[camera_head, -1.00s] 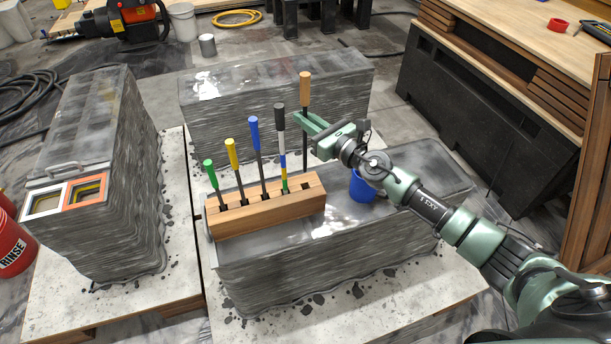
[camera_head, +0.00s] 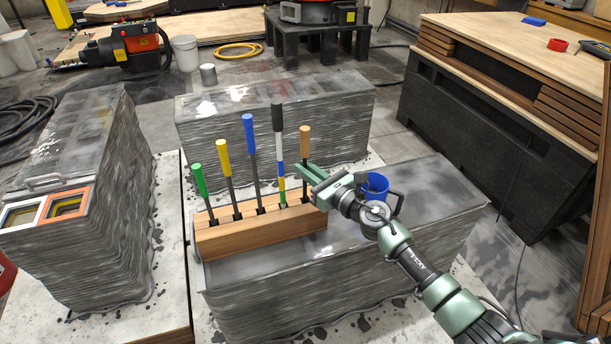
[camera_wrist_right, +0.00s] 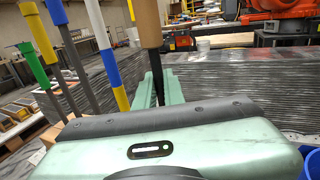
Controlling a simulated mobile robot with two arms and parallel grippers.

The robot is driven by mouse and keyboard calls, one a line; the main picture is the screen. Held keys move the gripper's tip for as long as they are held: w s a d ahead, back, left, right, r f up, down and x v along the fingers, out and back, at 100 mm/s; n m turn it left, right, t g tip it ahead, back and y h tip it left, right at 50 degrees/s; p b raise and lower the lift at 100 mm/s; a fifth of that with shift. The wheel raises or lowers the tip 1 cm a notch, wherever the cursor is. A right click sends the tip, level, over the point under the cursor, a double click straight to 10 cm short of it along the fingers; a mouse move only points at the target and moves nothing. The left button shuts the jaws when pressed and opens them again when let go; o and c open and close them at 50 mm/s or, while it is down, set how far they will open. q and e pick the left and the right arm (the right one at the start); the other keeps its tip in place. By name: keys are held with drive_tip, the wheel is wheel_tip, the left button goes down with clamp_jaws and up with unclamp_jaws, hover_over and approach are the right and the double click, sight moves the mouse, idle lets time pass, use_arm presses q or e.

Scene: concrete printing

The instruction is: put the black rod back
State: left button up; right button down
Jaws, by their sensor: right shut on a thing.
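My right gripper (camera_head: 312,177) is shut on the dark shaft of a black rod with a tan handle (camera_head: 305,139), just below the handle. The rod is upright and its lower end meets the right end of a wooden block (camera_head: 262,234); the tip is hidden. In the right wrist view the tan handle (camera_wrist_right: 149,24) rises above the green fingers (camera_wrist_right: 157,92), with the dark shaft between them. Beside it in the block stands a rod with a black grip (camera_head: 278,117) and white, blue and yellow bands. My left gripper is not in view.
Rods with blue (camera_head: 249,131), yellow (camera_head: 223,151) and green (camera_head: 199,172) handles stand in the block's left part. A blue cup (camera_head: 376,187) stands close behind my right wrist. The layered concrete slab (camera_head: 430,200) under the block has bare room to the right.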

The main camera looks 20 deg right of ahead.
drive_tip(key=shift+r, duration=0.15)
drive_tip(key=c, duration=1.9)
unclamp_jaws()
drive_tip(key=shift+f, duration=0.2)
drive_tip(key=shift+c, duration=0.2)
drive_tip(key=o, duration=0.4)
drive_tip(key=v, duration=0.7)
drive_tip(key=shift+s+d+r, duration=0.1)
drive_tip(key=shift+s+r, duration=0.05)
drive_tip(key=shift+s, duration=0.1)
